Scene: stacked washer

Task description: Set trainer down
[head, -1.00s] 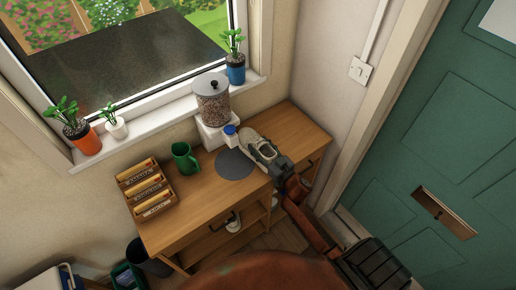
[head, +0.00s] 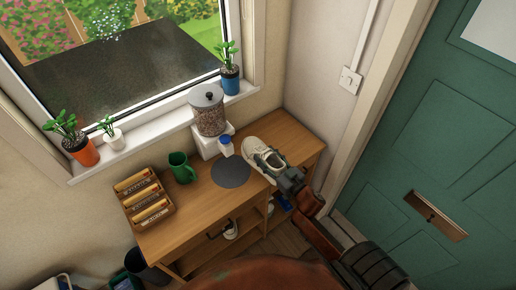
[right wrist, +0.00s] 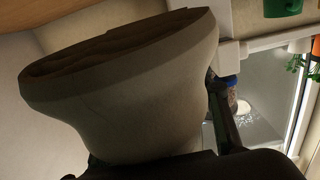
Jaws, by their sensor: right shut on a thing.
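The trainer (head: 262,143), pale cream with a light sole, is at the right part of the wooden desk top in the head view, right of a round grey mat (head: 231,173). My right gripper (head: 268,160) is shut on the trainer from its near side. My left gripper is not in view.
Potted plants line the window sill. A wall is close behind the desk's right end, and a green door (head: 440,150) is at the right.

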